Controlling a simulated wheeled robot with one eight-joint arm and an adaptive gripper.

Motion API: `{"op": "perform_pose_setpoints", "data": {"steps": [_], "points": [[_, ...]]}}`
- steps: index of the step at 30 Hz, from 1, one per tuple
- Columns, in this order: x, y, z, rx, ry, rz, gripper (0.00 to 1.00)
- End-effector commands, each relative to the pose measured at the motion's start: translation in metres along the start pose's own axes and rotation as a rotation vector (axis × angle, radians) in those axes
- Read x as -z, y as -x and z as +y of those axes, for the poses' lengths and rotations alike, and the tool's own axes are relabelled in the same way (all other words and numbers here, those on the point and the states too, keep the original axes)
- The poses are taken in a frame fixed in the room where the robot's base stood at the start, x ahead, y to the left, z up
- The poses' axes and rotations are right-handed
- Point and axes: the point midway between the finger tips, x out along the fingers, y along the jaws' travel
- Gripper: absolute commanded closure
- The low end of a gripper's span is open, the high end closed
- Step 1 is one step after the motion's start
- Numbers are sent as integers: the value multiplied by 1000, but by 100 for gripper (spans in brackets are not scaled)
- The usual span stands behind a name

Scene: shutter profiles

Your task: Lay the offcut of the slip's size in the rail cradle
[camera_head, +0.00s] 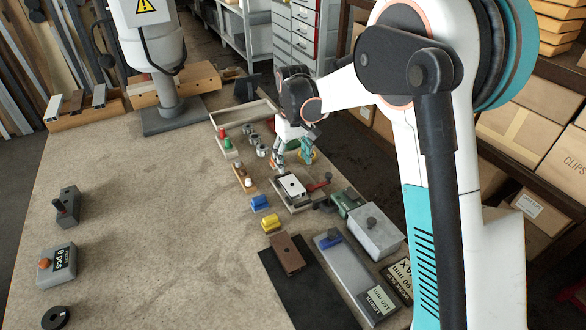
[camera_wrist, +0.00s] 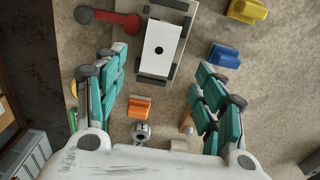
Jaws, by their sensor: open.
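My gripper (camera_head: 292,152) is open and empty, pointing down above the right part of the bench. In the wrist view its teal-padded fingers (camera_wrist: 160,105) stand apart. Between and beyond them lie an orange block (camera_wrist: 138,106), a small metal cylinder (camera_wrist: 141,131) and a white plate with a dark dot (camera_wrist: 160,62) on a grey fixture with a red lever (camera_wrist: 118,20). The white plate also shows in the head view (camera_head: 291,184). A blue block (camera_head: 259,203) and a yellow block (camera_head: 270,223) lie nearby. I cannot tell which piece is the offcut or which holder is the rail cradle.
A grey tray (camera_head: 344,268) bears a label reading 150 mm (camera_head: 379,301). A grey box with a knob (camera_head: 374,238) stands right.

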Motion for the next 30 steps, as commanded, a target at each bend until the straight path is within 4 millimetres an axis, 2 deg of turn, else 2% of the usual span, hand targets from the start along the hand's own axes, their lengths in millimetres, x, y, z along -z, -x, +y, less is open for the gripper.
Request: {"op": "perform_pose_setpoints", "data": {"steps": [1, 6, 14, 17, 20, 30], "points": [[0, 10, 0, 0, 0, 0, 36], [0, 27, 0, 0, 0, 0, 36], [-2, 34, 0, -1, -2, 3, 36], [-9, 43, 2, -3, -11, 16, 36], [-23, 61, 6, -8, -29, 44, 36], [-94, 124, 18, -33, -111, 169, 36]]}}
